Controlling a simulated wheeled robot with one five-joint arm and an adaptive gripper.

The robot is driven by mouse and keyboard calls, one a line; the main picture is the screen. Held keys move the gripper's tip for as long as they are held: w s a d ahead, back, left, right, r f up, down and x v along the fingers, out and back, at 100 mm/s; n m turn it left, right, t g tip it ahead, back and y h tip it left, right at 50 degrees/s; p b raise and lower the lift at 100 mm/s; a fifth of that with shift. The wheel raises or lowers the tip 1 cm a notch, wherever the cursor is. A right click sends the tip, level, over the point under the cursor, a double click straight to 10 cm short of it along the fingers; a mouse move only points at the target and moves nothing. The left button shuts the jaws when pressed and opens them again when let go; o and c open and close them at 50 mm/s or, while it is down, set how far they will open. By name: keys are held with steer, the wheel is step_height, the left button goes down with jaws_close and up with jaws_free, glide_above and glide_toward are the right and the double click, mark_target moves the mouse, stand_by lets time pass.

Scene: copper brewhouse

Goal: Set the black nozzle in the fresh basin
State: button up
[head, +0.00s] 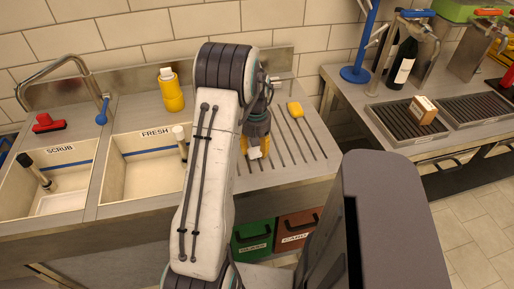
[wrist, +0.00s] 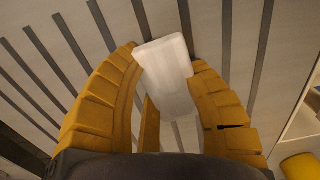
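The fresh basin (head: 134,171) is the cream-coloured sink compartment left of my arm, labelled FRESH. A white-topped tube (head: 180,134) stands at its right side. A dark tube with a black top (head: 27,161) stands tilted in the scrub basin (head: 68,203); I cannot tell whether it is the black nozzle. My gripper (head: 255,155) is over the ribbed drainboard, right of the fresh basin. In the wrist view its yellow fingers close on both sides of a pale white block (wrist: 165,68). No clearly black nozzle shows between the fingers.
A yellow bottle (head: 171,91) stands behind the fresh basin, and a red item (head: 47,123) behind the scrub basin. A right-hand counter holds a dark bottle (head: 401,65) and a small box (head: 423,110).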

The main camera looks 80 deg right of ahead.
steer(key=c, duration=0.4)
steer(key=shift+r+p, duration=0.5)
steer(key=shift+r, duration=0.3)
jaws_close()
steer(key=shift+r+p, duration=2.3)
steer(key=shift+r, duration=0.95)
